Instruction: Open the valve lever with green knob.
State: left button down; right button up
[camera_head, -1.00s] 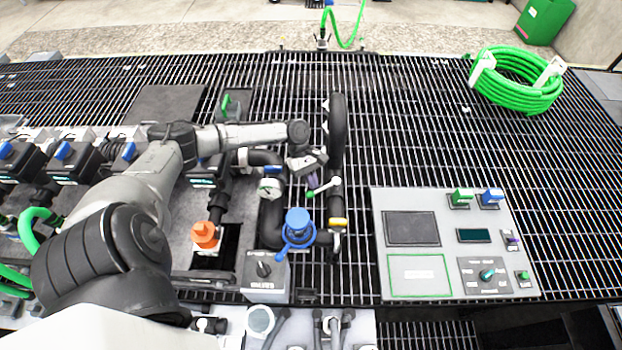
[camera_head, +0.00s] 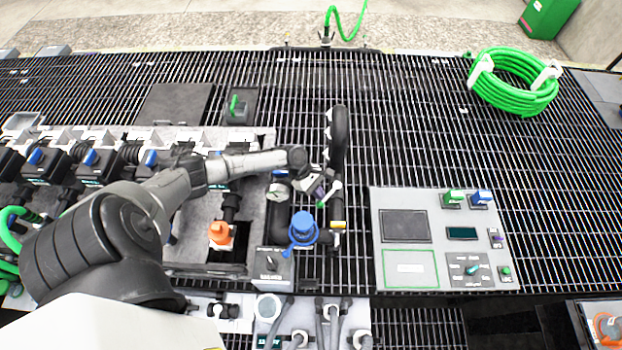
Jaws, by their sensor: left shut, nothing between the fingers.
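The valve lever (camera_head: 331,193) is a short pale handle on the black vertical pipe right of my left arm. Its green knob (camera_head: 321,204) points down and to the left, at a slant to the pipe. My left gripper (camera_head: 319,192) is shut and empty. Its fingertips are close beside the lever, just above and left of the knob; I cannot tell whether they touch it. My right gripper is not in view.
A blue valve cap (camera_head: 303,229) and a white gauge (camera_head: 278,192) sit left of the lever. An orange knob (camera_head: 220,234) stands farther left. A control panel (camera_head: 376,245) lies to the right. A green hose coil (camera_head: 515,82) rests on open grating at the back right.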

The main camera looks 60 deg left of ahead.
aim_at(326, 200)
pick_arm(q)
jog(key=d+n+t+p, duration=0.1)
jog(key=p, duration=0.2)
jog(key=d+n+t+y+p, duration=0.1)
jog(key=n+p, duration=0.1)
jog(key=p, duration=0.1)
jog(key=d+n+p, duration=0.1)
jog(key=n+p, duration=0.1)
jog(key=shift+w+d+r+t+y+p, duration=0.25)
jog(key=shift+d+t+y+p, duration=0.05)
jog(key=shift+t+y+p, duration=0.1)
jog(key=shift+w+d+f+n+t+y+p, duration=0.2)
jog(key=shift+d+n+t+y+p, duration=0.1)
jog(key=shift+n+p, duration=0.35)
jog(key=shift+w+d+f+n+t+y+p, duration=0.1)
jog(key=shift+w+d+n+t+y+p, duration=0.15)
jog(key=shift+n+p, duration=0.4)
jog(key=shift+s, duration=0.15)
